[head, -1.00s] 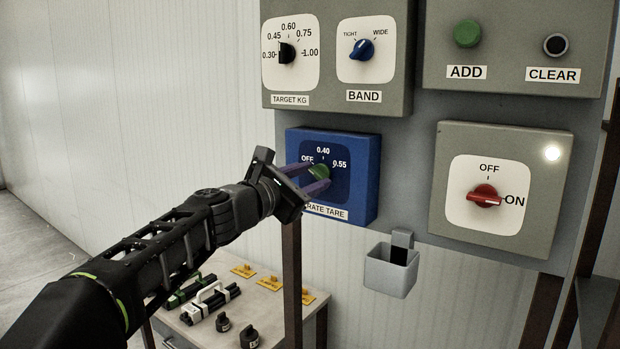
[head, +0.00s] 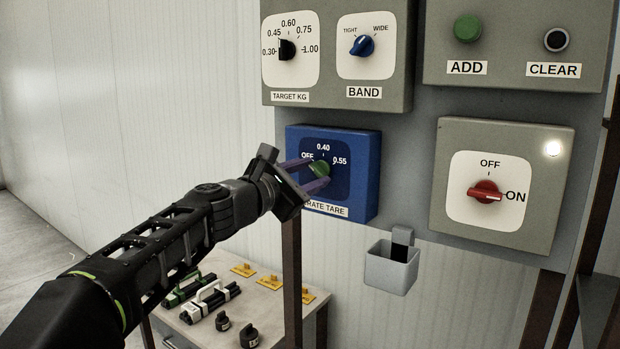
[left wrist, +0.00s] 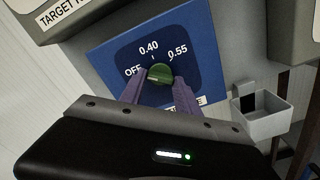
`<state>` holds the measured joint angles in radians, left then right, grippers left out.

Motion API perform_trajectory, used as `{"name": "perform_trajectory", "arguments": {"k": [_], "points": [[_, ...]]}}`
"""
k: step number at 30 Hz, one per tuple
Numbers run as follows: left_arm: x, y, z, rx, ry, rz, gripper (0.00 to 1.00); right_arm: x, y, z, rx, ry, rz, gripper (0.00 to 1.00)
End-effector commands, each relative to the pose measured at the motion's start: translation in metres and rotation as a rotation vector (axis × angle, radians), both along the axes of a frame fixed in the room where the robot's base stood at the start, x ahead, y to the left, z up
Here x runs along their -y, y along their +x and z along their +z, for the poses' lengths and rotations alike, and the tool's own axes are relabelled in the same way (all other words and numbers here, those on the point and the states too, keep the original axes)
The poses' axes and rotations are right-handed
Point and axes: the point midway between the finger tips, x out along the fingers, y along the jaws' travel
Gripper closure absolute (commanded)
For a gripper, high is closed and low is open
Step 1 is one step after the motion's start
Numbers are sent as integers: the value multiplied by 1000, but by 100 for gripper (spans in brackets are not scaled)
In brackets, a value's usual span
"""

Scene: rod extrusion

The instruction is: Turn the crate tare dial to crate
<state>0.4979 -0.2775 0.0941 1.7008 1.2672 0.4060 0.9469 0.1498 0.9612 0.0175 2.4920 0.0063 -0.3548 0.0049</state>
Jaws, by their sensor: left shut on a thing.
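The crate tare dial (head: 320,168) is a green knob on a blue box (head: 367,170), with OFF, 0.40 and 0.55 marked around it. The box's label is partly covered by my gripper and reads "RATE TARE" in the head view. My left gripper (head: 317,177) comes in from the lower left, its purple fingers shut on the knob, one on each side. The left wrist view also shows the green knob (left wrist: 160,73) between the two fingertips. I cannot tell exactly which mark the knob points to. My right gripper is not in view.
Above is a grey box with the target dial (head: 287,50) and blue band knob (head: 362,46). At right are the red ON/OFF switch (head: 485,190) and a small grey bin (head: 391,268). Below, a bench (head: 262,302) holds several parts.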

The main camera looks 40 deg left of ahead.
Motion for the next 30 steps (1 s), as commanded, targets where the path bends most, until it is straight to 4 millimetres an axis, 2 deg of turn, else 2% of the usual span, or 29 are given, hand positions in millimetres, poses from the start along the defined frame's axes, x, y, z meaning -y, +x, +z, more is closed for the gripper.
{"name": "perform_trajectory", "arguments": {"k": [30], "points": [[0, 0, -1, -17, 836, -1, 100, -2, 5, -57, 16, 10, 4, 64]]}}
